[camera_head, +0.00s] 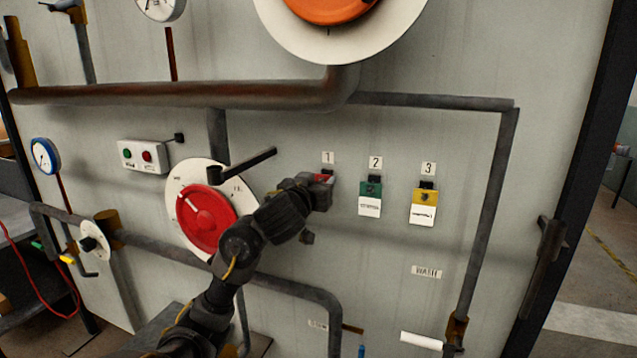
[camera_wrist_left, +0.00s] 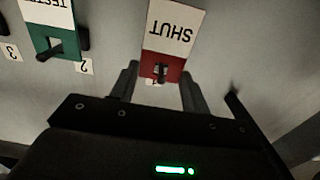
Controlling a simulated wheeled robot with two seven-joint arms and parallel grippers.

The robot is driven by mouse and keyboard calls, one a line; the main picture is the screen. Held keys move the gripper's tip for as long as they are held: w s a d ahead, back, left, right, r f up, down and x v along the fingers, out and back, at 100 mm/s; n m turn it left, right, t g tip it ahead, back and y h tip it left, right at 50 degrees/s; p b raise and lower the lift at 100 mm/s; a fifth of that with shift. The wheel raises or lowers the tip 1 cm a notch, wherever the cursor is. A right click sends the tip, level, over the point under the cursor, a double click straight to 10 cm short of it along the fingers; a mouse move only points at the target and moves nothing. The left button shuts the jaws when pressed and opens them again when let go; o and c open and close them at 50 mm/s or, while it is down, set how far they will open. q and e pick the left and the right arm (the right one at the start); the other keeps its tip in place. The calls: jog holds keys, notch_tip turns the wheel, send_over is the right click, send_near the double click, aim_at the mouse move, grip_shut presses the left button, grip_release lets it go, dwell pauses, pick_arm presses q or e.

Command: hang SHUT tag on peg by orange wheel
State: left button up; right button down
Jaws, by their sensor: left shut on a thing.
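The SHUT tag (camera_wrist_left: 175,28) is white with a red top; it appears upside down in the left wrist view. Its red top (camera_head: 323,178) barely shows in the head view, under the label 1. My left gripper (camera_head: 322,190) is at that spot on the panel, and its fingers (camera_wrist_left: 160,82) are shut on the red end of the tag. A dark peg crosses the red end; I cannot tell whether the tag is clear of it. The orange wheel (camera_head: 330,8) on its white disc is at the top of the head view, partly cut off. I see no peg beside it. My right gripper is not in view.
A green-topped tag (camera_head: 370,190) hangs under 2, a yellow-topped tag (camera_head: 424,197) under 3. A red wheel (camera_head: 208,218) with a dark lever (camera_head: 248,163) is left of my gripper.

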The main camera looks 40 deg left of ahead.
pick_arm(q)
jog(key=shift+s+d, duration=0.1)
jog(key=shift+s, duration=0.05)
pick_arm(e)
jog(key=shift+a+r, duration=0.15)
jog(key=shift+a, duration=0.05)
pick_arm(q)
jog(key=shift+p+v, duration=1.2)
jog(key=shift+v, duration=0.4)
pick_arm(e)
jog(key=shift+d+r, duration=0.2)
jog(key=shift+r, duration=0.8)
